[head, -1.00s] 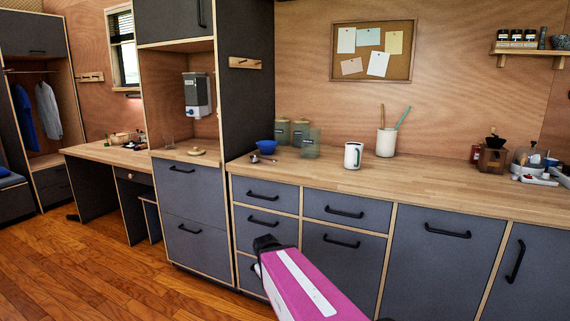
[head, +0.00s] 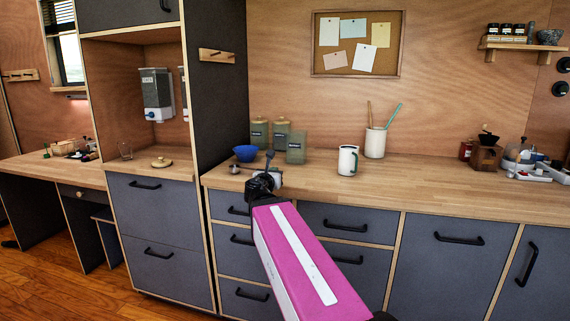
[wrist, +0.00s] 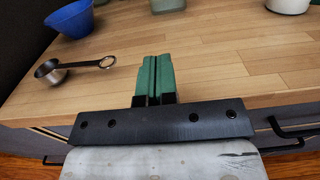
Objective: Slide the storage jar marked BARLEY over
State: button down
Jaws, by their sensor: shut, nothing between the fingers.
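Three green storage jars stand at the back left of the counter in the head view: a left one (head: 259,133), a middle one (head: 281,131) and a front right one (head: 296,148). Their labels are too small to read, so I cannot tell which is BARLEY. The base of a green jar (wrist: 168,5) shows at the top of the wrist view. My gripper (wrist: 155,72) is shut and empty, its green fingertips together near the counter's front edge. It also shows in the head view (head: 268,162), in front of the jars and apart from them.
A blue bowl (head: 246,153) stands left of the jars, with a metal scoop (wrist: 52,70) in front of it. A white mug (head: 347,160) and a utensil crock (head: 375,142) stand to the right. The counter (wrist: 220,68) between gripper and jar is clear.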

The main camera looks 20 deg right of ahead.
jog(key=x, duration=2.3)
jog(key=shift+w+f, duration=0.15)
jog(key=shift+w, duration=0.05)
jog(key=x, duration=1.9)
jog(key=shift+w, duration=0.15)
send_near(292, 154)
jog(key=x, duration=0.2)
jog(key=shift+w+d, duration=0.15)
jog(key=shift+w, duration=0.15)
